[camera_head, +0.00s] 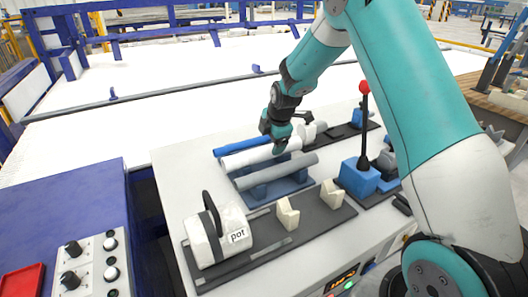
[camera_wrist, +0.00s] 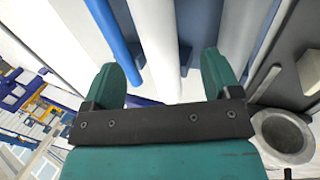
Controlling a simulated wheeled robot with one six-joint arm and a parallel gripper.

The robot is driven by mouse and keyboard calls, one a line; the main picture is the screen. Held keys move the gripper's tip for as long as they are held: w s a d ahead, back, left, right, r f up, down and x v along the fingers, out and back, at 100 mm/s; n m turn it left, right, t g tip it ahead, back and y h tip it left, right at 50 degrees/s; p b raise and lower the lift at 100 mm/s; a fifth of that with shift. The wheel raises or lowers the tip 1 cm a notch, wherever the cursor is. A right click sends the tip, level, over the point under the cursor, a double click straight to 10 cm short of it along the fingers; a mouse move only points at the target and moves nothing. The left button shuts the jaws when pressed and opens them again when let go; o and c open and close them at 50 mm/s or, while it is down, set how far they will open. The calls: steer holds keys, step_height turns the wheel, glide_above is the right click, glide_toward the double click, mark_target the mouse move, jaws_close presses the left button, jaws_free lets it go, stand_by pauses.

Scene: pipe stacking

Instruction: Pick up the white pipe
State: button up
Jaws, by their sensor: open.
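The white pipe (camera_head: 246,157) lies in the pipe rack between a blue pipe (camera_head: 232,147) and a grey pipe (camera_head: 275,171). My gripper (camera_head: 280,146) is low over the right part of the white pipe and hides some of it. In the wrist view, my gripper (camera_wrist: 168,66) is open, with one green finger on each side of the white pipe (camera_wrist: 157,45). The blue pipe (camera_wrist: 108,25) is beyond the left finger, and the grey pipe (camera_wrist: 236,35) is near the right finger. I cannot tell whether a finger touches the white pipe.
A white machine with a black handle (camera_head: 222,235) and cream V-shaped supports (camera_head: 287,214) stand on a dark base at the front. A blue block with a red-knobbed lever (camera_head: 358,174) stands to the right. The white surface behind the rack is clear.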

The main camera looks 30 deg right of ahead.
mark_target(267, 148)
steer(key=p+x, duration=0.2)
steer(key=x, duration=0.6)
steer(key=shift+w, duration=0.2)
steer(key=c, duration=1.1)
steer(key=shift+r, duration=0.1)
